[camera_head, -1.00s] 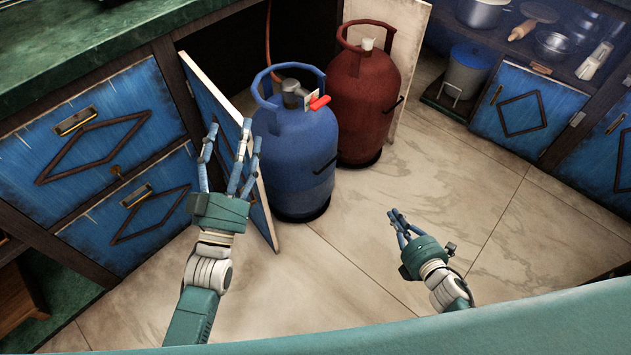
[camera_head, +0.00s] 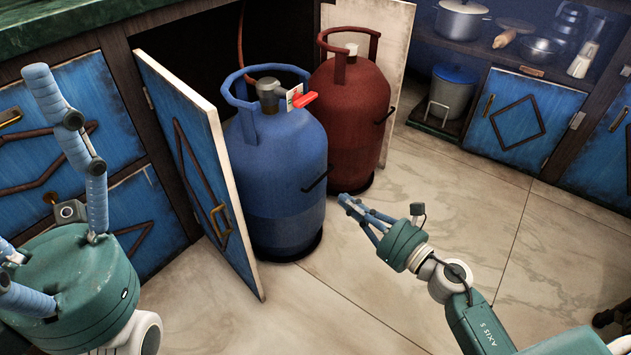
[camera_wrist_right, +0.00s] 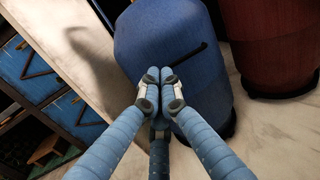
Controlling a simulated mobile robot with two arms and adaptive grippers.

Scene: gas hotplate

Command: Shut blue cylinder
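The blue cylinder (camera_head: 275,165) stands upright on the floor in front of the open cupboard. My left gripper (camera_head: 25,185) is at the left, fingers spread, holding nothing, away from the cylinder.
A red cylinder (camera_head: 348,120) stands behind and right of the blue one. An open cupboard door (camera_head: 190,150) stands between my left gripper and the blue cylinder. A bucket (camera_head: 452,92) and shelf with pots are at the back right.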

